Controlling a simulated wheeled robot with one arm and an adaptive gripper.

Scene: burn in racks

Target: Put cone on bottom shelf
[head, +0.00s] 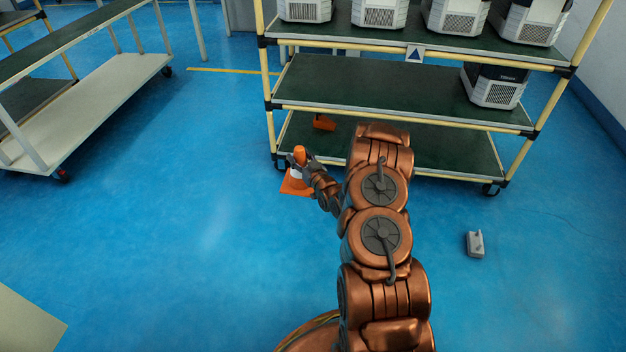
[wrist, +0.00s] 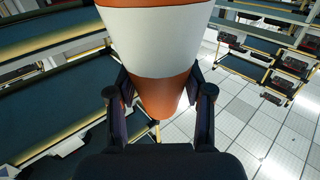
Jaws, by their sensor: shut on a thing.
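An orange cone (head: 296,182) with a white band is in my gripper (head: 302,162), in front of the rack's left front corner. In the wrist view the cone (wrist: 155,45) fills the space between the two fingers (wrist: 160,100), which are shut on it near its narrow end. In the head view it looks upright; I cannot tell whether its base touches the floor. The rack's bottom shelf (head: 450,155) is dark green, partly hidden by my arm. Another orange cone-like object (head: 324,122) is on that shelf towards the left.
The middle shelf (head: 390,97) hangs above the bottom one and has a grey-white box (head: 494,86) at right. Several similar boxes stand on the top shelf. A small grey object (head: 475,243) lies on the blue floor. A cart (head: 85,105) stands left; floor between is clear.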

